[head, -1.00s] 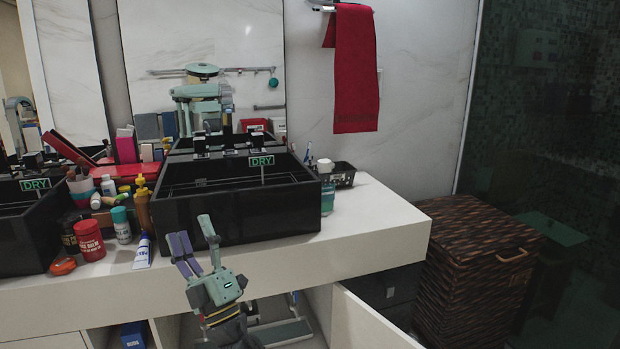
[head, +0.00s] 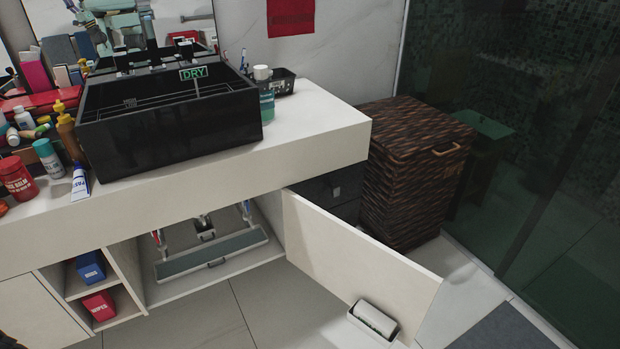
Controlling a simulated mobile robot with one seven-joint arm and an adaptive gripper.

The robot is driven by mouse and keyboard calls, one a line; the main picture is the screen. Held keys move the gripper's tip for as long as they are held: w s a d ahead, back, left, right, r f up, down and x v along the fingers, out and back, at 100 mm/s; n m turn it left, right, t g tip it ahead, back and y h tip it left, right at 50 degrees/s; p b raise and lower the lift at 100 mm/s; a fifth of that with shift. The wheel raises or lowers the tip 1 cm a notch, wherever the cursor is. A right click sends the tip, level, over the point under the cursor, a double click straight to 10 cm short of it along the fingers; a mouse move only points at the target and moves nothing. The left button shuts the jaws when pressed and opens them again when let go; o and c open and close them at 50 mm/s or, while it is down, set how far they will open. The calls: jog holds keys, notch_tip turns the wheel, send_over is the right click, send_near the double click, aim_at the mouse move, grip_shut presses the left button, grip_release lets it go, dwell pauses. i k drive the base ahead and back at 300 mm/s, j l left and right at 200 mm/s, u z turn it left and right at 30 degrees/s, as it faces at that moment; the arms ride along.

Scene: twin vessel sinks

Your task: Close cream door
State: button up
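The cream door (head: 355,255) stands wide open in the head view. It swings out from the right side of the vanity's lower compartment (head: 275,225), and its face toward me is plain. A small white holder with a grey rounded item (head: 373,320) shows low at the door's near end; I cannot tell whether it is fixed to the door. My gripper is not in view, so its state is hidden.
Inside the compartment is a grey-topped tray (head: 210,255) with upright items. Blue (head: 90,266) and red (head: 99,305) boxes sit in cubbies at left. A woven hamper (head: 412,170) stands behind the door. Floor tiles (head: 215,315) before the compartment are clear.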

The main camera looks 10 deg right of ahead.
aim_at(351, 265)
jog(key=l+z, duration=0.1)
jog(key=z, duration=0.3)
jog(key=i+l+z, duration=0.1)
jog(key=z, duration=0.35)
jog(key=i+l+z, duration=0.2)
jog(key=z, duration=0.25)
jog(key=i+l+z, duration=0.1)
jog(key=z, duration=0.35)
jog(key=i+z, duration=0.45)
jog(key=i+l, duration=0.1)
jog(key=i, duration=0.55)
jog(key=i+l+u, duration=0.15)
jog(key=i, duration=0.45)
jog(key=i+u, duration=0.1)
jog(key=u, duration=0.8)
jog(key=i+l+u, duration=0.15)
jog(key=u, duration=0.75)
jog(key=i+l+u, duration=0.1)
jog(key=u, duration=0.35)
jog(key=l+u, duration=0.2)
jog(key=u, duration=0.25)
